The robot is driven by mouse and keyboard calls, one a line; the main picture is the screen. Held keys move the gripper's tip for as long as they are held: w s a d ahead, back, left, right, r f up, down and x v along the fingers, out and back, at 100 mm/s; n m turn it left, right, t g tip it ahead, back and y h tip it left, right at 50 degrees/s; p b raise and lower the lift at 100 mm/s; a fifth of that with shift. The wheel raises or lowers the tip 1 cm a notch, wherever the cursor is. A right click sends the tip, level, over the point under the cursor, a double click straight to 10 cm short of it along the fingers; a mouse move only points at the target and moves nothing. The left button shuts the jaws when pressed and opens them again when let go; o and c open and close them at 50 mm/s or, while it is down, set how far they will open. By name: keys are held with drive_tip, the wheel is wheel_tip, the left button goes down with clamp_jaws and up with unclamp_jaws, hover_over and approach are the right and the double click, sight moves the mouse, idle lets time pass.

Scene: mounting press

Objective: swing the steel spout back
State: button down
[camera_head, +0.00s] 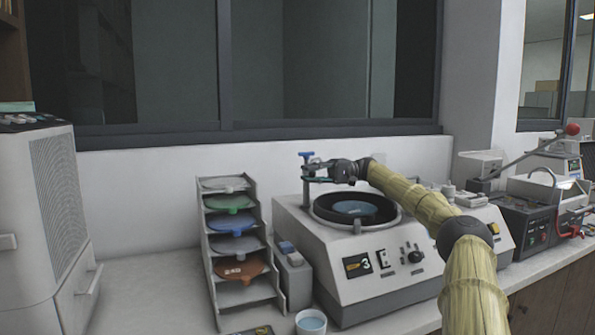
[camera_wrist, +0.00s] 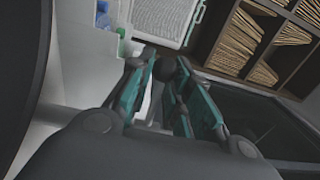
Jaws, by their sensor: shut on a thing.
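The polishing machine (camera_head: 351,265) stands on the bench with a round dark-rimmed bowl (camera_head: 330,213) and a blue disc (camera_head: 355,208) in it. The steel spout (camera_head: 306,190) rises at the bowl's back left, with a blue handle (camera_head: 306,155) on top. My gripper (camera_head: 318,171) is at the spout's upper part, above the bowl's left edge, and is shut on it. My arm and gripper hide much of the spout's horizontal part. In the wrist view the teal fingers of my gripper (camera_wrist: 162,72) are close together, with a dark rounded piece at their tips; the grip itself is partly hidden.
A rack (camera_head: 212,265) with coloured discs stands left of the machine, and a cup of blue liquid (camera_head: 311,322) in front. A large white cabinet (camera_head: 40,210) is at far left. Other equipment (camera_head: 535,215) crowds the right. The wall and window are close behind.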

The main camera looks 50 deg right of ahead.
idle(0.4)
drive_tip(key=c, duration=1.5)
unclamp_jaws()
drive_tip(key=shift+d, duration=0.1)
drive_tip(key=shift+o, duration=0.4)
drive_tip(key=shift+d+f, duration=0.2)
drive_tip(key=shift+d, duration=0.25)
